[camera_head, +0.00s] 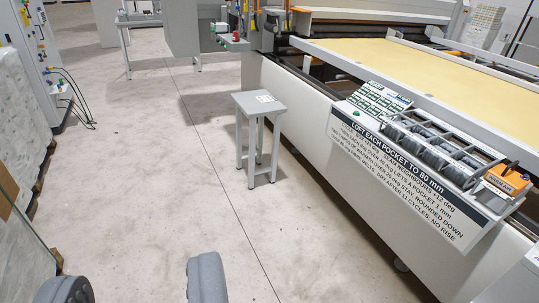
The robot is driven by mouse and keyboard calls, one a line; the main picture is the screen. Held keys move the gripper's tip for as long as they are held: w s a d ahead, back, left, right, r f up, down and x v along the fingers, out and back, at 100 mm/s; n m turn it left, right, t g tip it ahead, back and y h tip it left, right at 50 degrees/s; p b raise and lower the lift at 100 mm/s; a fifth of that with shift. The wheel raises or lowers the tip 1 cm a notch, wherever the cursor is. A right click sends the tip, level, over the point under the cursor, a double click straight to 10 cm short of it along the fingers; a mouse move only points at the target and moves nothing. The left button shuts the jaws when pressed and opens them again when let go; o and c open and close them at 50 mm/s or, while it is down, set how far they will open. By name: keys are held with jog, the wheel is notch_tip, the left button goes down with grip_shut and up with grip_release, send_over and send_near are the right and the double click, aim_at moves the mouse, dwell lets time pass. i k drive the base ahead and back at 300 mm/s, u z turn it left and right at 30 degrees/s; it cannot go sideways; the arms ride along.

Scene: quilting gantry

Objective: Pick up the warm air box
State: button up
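An orange box (507,180) with a small dark label, which looks like the warm air box, sits at the right end of a grey rack (478,181) on the front of the gantry. The label is too small to read surely. My gripper (137,283) shows as two grey rounded fingertips at the bottom left, wide apart with only floor between them. It is open and empty, far to the left of the orange box and not touching anything.
The gantry (420,72) with a yellow bed fills the right side. A sign panel (398,170) hangs on its front. A small grey stool (259,105) stands beside it. Cabinet (38,50) and wrapped stacks (18,120) line the left. The middle floor is clear.

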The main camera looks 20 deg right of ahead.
aim_at(504, 177)
jog(key=z, duration=0.45)
jog(key=i, duration=1.35)
jog(key=z, duration=1.05)
jog(key=i, duration=1.45)
jog(key=z, duration=0.75)
jog(key=i, duration=0.35)
jog(key=z, duration=0.05)
